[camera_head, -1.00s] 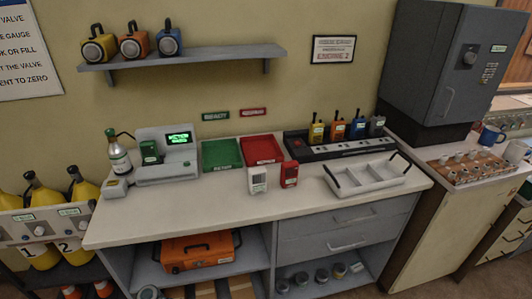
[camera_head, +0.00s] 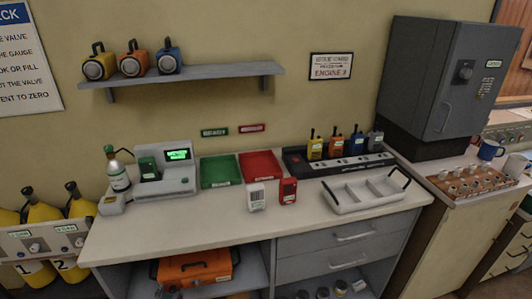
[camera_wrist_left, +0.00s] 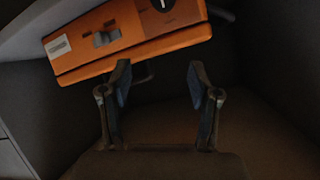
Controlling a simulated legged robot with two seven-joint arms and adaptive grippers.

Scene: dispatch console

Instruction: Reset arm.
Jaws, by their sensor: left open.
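My left gripper (camera_wrist_left: 158,85) shows in the left wrist view, with its two fingers apart and nothing between them. An orange case (camera_wrist_left: 125,38) lies beyond the fingertips there, with a gap between. In the head view neither of my arms shows. The orange case (camera_head: 195,268) with its dark handle sits on the shelf under the counter. My right gripper is not in any view.
The white counter (camera_head: 240,230) holds a tester with a green screen (camera_head: 178,155), a green tray (camera_head: 220,172), a red tray (camera_head: 260,165), a radio charger (camera_head: 340,161) and a grey handled tray (camera_head: 365,192). A grey cabinet (camera_head: 440,85) stands at right.

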